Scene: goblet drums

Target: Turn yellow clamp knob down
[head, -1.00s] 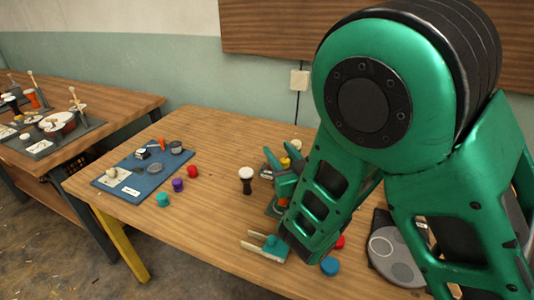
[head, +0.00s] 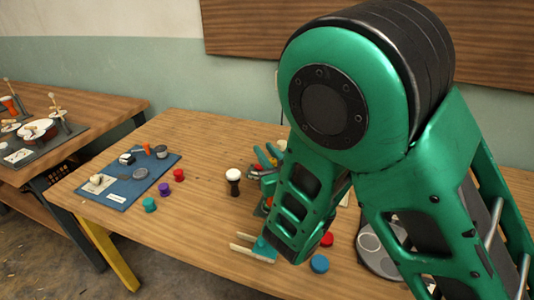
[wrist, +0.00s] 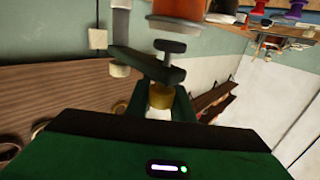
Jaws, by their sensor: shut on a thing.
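The yellow clamp knob (wrist: 161,95) shows in the middle of the wrist view, with the dark clamp arm (wrist: 145,65) and a dark round screw head (wrist: 170,47) just above it in the picture. My gripper (wrist: 158,105) has its dark green fingers on both sides of the knob and is shut on it. A white part shows just below the knob. In the head view my gripper (head: 268,158) is at the back of the table, beside a small goblet drum with a white top (head: 233,181). My arm hides most of the clamp there.
A blue board (head: 128,187) with small parts lies on the table's left. Teal (head: 150,204), purple (head: 165,188) and red (head: 179,175) pieces stand beside it. Bare tabletop (head: 205,215) lies between.

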